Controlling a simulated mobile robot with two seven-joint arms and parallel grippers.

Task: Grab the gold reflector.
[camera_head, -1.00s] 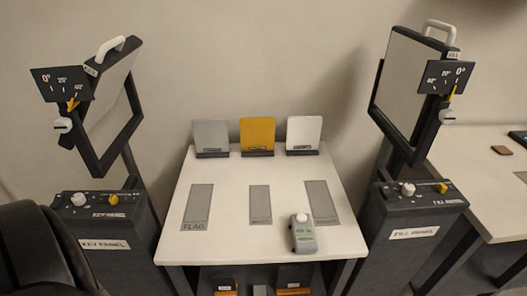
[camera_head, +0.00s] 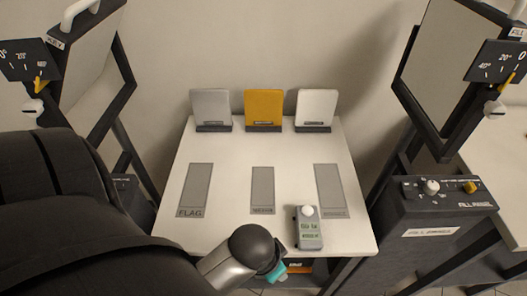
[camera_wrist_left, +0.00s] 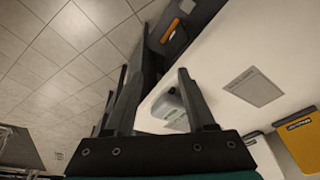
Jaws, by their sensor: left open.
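The gold reflector (camera_head: 264,107) stands upright in a dark base at the back of the white table, between a grey reflector (camera_head: 211,106) and a white reflector (camera_head: 316,106). In the left wrist view part of the gold reflector (camera_wrist_left: 302,142) shows at the right edge. My left gripper (camera_wrist_left: 157,75) is open and empty, at the table's front edge and well apart from the gold reflector. In the head view its fingers are hidden by my arm. My right gripper is in neither view.
A grey light meter (camera_head: 308,230) stands at the table's front right. Three grey marked pads, including the middle one (camera_head: 262,190), lie flat on the table. Dark panel stands rise on both sides, the right one (camera_head: 447,215) close to the table.

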